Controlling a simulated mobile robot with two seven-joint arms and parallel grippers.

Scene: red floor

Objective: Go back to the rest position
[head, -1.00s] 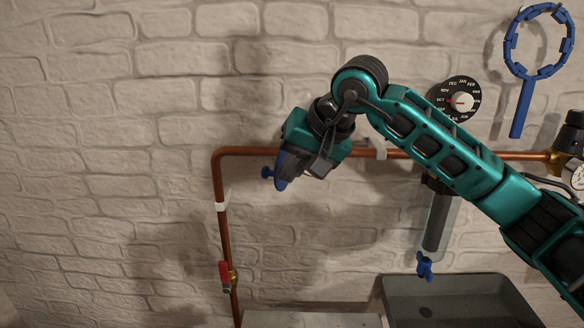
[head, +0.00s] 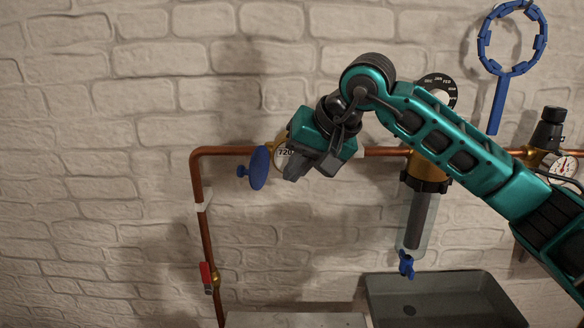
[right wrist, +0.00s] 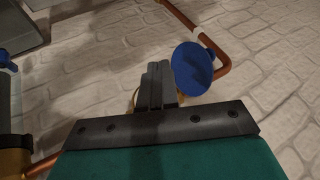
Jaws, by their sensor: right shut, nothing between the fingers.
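My right gripper (head: 303,172) is shut and empty in the head view, in front of the copper pipe, with its fingers pointing down and to the left. In the right wrist view its dark fingers (right wrist: 157,85) are together, beside the blue round handle (right wrist: 192,69) and apart from it as far as I can tell. The same blue handle (head: 258,168) shows just left of the gripper in the head view. My left gripper is in neither view.
The copper pipe (head: 232,151) runs along the white brick wall. A gauge (head: 284,156) is partly hidden behind my gripper. A red-handled valve (head: 207,276), clear filter housing (head: 416,222), grey basin (head: 445,300), blue ring-shaped wrench (head: 496,105) and dark dial (head: 438,86) are around it.

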